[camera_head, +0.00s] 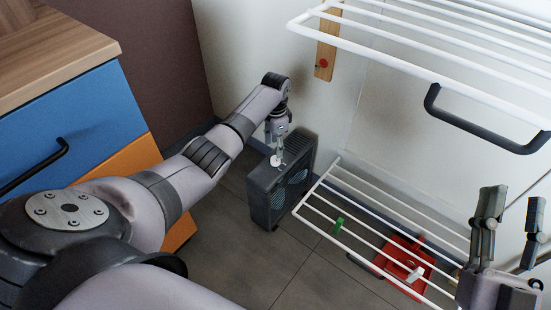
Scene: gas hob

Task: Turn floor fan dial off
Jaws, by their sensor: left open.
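The floor fan (262,204) is a dark grey box standing upright on the floor near the corner, with its grilles facing right. A small pale dial (276,161) shows on its top. My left gripper (278,152) points down right over the dial, and its fingers are open around or just beside it. Touching cannot be told at this size. My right gripper (511,210) is at the right edge, pointing up with its fingers spread and nothing between them.
A white wire rack (440,90) with a black handle (480,125) is at the upper right. A lower rack (345,212) stands close beside the fan, over a red dustpan (405,262). A blue drawer unit (85,125) is at the left. Grey floor in front is clear.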

